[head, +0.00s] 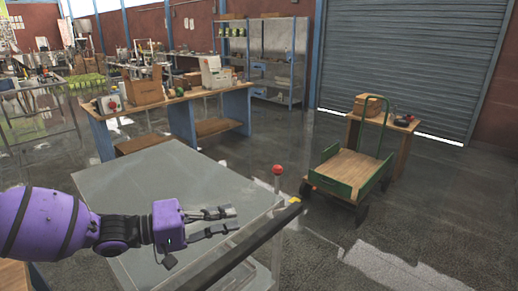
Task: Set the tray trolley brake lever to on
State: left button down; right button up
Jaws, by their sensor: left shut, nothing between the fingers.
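The tray trolley (150,180) has a flat grey top and stands right in front of me. A dark push bar (243,250) runs along its near right side. A lever with a red ball knob (278,169) stands upright on a thin pale rod at the trolley's right edge; it looks like the brake lever, but I see no on or off marking. My left gripper (236,220) is shut and empty over the trolley's right part, pointing right. It is apart from the red knob, to its lower left in the picture. My right gripper is not in view.
A small yellow piece (295,200) sits at the far end of the push bar. A green cart (345,170) with a wooden deck stands to the right. A workbench (165,108) with boxes is behind the trolley. Open floor lies between them.

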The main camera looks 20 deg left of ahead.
aim_at(277, 170)
jog(key=i+j, duration=0.7)
jog(key=i, duration=0.15)
